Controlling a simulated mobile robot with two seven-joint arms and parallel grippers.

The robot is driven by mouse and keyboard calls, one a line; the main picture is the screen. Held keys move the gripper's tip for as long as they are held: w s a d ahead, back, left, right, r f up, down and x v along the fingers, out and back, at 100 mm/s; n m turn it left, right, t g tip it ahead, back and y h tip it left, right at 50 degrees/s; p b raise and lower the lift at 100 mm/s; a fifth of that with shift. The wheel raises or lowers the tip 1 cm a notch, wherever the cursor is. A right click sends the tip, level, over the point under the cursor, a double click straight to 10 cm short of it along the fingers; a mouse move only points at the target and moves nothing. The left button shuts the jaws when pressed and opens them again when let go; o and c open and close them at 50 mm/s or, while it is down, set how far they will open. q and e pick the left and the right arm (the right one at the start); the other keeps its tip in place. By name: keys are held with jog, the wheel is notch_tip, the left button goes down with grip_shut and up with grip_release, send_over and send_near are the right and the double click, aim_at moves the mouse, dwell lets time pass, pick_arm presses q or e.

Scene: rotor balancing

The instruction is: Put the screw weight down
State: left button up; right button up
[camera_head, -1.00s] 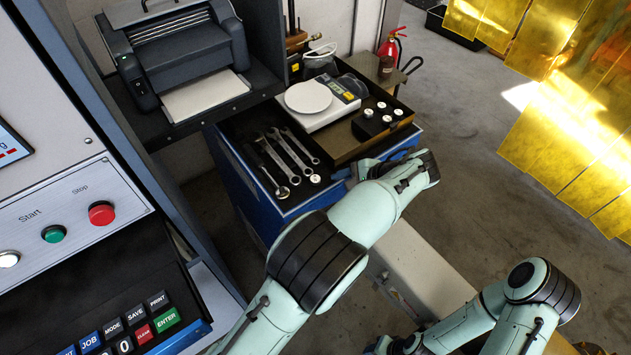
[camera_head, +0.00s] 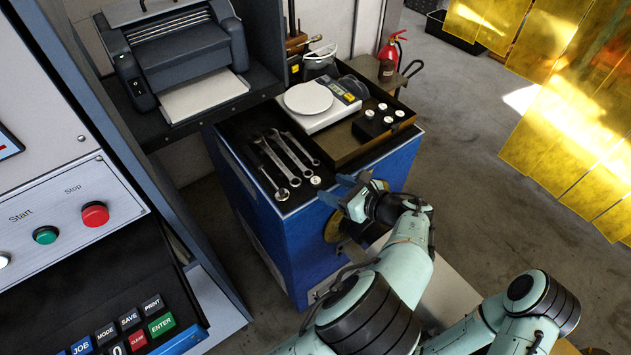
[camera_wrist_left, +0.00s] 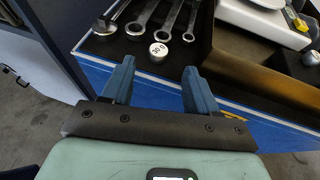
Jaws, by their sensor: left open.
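A small silver screw weight (camera_head: 315,180) stands on the dark top of the blue cabinet, close to its front edge and beside the wrench ends. It also shows in the left wrist view (camera_wrist_left: 159,51), just beyond the fingertips. My left gripper (camera_head: 340,191) is at the cabinet's front edge, to the right of and below the weight in the head view. Its two blue fingers (camera_wrist_left: 160,72) are apart with nothing between them, clear of the weight. My right gripper is out of view; only part of that arm shows at the lower right.
Several wrenches (camera_head: 277,160) lie left of the weight. A brown tray (camera_head: 350,150) holds a scale (camera_head: 325,118) and a black block (camera_head: 377,133) with several light-topped weights. A control panel (camera_head: 60,215) stands at left. Grey floor lies open right of the cabinet.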

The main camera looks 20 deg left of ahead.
aim_at(316, 180)
pick_arm(q)
jog(key=x, duration=0.5)
jog(key=shift+a+r, duration=0.15)
jog(key=shift+a, duration=0.05)
jog(key=shift+c, duration=0.2)
grip_shut()
jog(key=shift+r, duration=0.1)
